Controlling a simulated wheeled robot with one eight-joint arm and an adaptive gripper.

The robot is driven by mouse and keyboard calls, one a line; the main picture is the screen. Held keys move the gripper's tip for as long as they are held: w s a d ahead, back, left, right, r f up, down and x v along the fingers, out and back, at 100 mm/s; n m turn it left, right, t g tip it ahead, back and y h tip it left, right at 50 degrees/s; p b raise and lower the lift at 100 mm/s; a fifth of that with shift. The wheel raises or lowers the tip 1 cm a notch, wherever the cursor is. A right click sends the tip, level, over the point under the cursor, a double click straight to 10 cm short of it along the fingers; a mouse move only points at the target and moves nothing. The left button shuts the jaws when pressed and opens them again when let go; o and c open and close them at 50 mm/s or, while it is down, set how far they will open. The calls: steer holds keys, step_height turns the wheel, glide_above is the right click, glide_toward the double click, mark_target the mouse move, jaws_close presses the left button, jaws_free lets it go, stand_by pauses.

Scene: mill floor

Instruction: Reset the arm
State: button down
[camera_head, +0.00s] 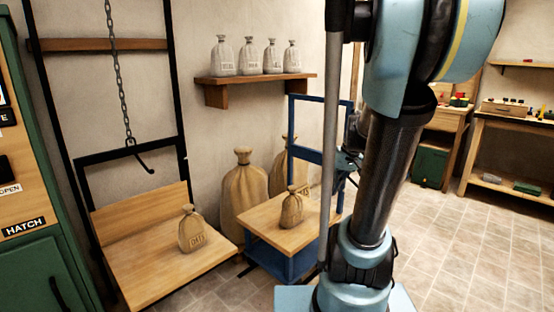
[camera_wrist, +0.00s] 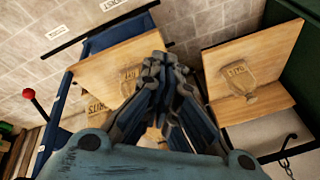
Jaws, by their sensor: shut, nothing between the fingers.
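My arm rises in front of the head camera on the right of the picture and hides part of the room behind it. My gripper (camera_wrist: 165,65) shows in the wrist view with its fingers drawn together and nothing between them. In that view it hangs over the blue cart (camera_wrist: 92,47) with a wooden top. A small labelled sack (camera_wrist: 127,80) on the cart shows just left of the fingertips, apart from them as far as I can tell. In the head view, my gripper is mostly hidden behind my arm.
The cart holds a tan sack (camera_head: 292,208). Left of it, a wooden hoist platform (camera_head: 150,277) bears another sack (camera_head: 192,231), with a chain and hook (camera_head: 126,110) above. A large sack (camera_head: 244,190) stands behind. Several pale sacks line a wall shelf (camera_head: 216,93). Floor at right is clear.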

steer(key=s+f+m+h, duration=0.1)
steer(key=s+f, duration=0.2)
steer(key=s, duration=0.4)
steer(key=s+f+m+h, duration=0.1)
steer(key=s+f+h, duration=0.1)
steer(key=s, duration=0.6)
steer(key=shift+s+a+f, duration=0.2)
steer(key=shift+s+f, duration=0.1)
steer(key=shift+f, duration=0.3)
steer(key=shift+w, duration=0.1)
steer(key=shift+w+f, duration=0.2)
steer(key=shift+w, duration=0.1)
